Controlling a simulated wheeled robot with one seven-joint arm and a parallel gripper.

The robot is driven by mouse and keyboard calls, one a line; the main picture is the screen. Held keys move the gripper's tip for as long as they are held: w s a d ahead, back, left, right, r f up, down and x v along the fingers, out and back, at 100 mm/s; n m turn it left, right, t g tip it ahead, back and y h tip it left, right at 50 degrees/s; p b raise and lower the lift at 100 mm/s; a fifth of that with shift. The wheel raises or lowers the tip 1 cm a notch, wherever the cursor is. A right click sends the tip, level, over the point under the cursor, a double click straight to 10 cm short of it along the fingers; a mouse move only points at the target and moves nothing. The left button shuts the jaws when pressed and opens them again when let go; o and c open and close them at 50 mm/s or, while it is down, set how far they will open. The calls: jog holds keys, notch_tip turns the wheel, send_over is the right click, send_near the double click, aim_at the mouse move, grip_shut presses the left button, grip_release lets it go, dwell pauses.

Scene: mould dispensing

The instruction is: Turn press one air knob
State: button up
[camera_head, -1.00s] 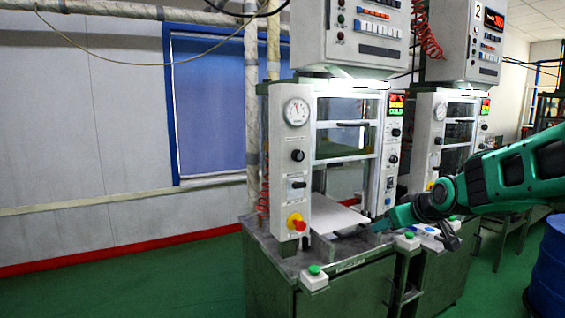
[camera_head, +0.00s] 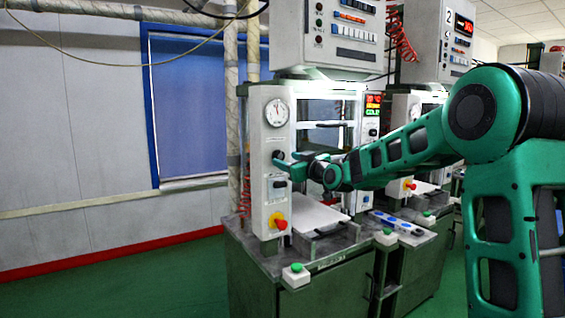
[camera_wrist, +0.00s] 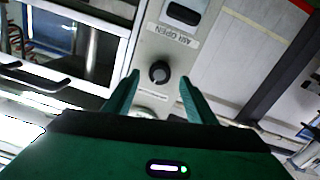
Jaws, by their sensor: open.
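Press one (camera_head: 259,140) is the nearer machine, with a white front panel. Its black upper knob (camera_head: 278,155) sits below the round gauge (camera_head: 276,112). In the wrist view, this knob (camera_wrist: 159,72) is between the two green fingers of my gripper (camera_wrist: 160,77), with a visible gap on each side. The picture is upside down there, and an "AIR OPEN" label (camera_wrist: 173,36) is beyond the knob. In the head view, my gripper (camera_head: 284,161) is open at the panel, by the upper knob. Whether a finger touches the knob cannot be told.
A lower black switch (camera_head: 280,183) and a red emergency button (camera_head: 280,224) are below on the panel. A green button box (camera_head: 295,275) is on the front ledge. Press two (camera_head: 430,105) stands to the right. Green floor is open at left.

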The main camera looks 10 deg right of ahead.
aim_at(280, 157)
jog(key=shift+x, duration=2.1)
